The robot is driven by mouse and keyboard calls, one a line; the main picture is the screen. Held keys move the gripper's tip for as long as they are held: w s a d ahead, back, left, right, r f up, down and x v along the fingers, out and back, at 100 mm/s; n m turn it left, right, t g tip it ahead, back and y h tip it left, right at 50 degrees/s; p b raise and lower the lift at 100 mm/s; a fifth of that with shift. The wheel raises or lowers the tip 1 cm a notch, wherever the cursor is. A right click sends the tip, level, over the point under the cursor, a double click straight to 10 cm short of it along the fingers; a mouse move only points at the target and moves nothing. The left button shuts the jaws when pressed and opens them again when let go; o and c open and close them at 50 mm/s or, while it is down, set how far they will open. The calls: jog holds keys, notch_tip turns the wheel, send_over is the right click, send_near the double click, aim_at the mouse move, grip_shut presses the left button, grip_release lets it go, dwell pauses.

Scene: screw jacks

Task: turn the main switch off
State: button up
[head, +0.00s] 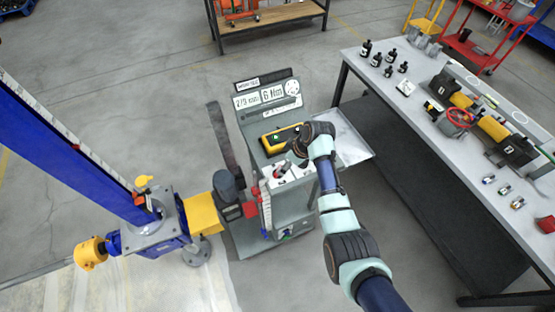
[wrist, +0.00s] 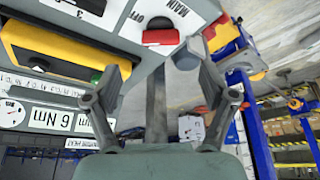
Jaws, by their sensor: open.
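The main switch shows in the wrist view as a red handle (wrist: 160,37) on a white plate with upside-down "MAIN" and "OFF" lettering. The handle lies crosswise in the picture, just beyond and between the fingertips. My gripper (wrist: 158,62) is open, with one finger on each side of the switch and a visible gap between them. I cannot tell whether a finger touches the handle. In the head view my gripper (head: 293,160) is over the white control plate (head: 296,172) on the grey cabinet; the arm partly hides this area.
A yellow box (head: 284,137) lies on the cabinet near my gripper, below the sign board (head: 265,95). A blue screw jack column (head: 75,150) stands left, a workbench (head: 400,110) with parts right. Open floor lies behind the cabinet.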

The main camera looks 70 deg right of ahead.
jog(key=b+x, duration=0.1)
jog(key=x, duration=0.7)
jog(key=shift+a+b, duration=0.1)
jog(key=shift+b, duration=0.3)
jog(key=c, duration=1.2)
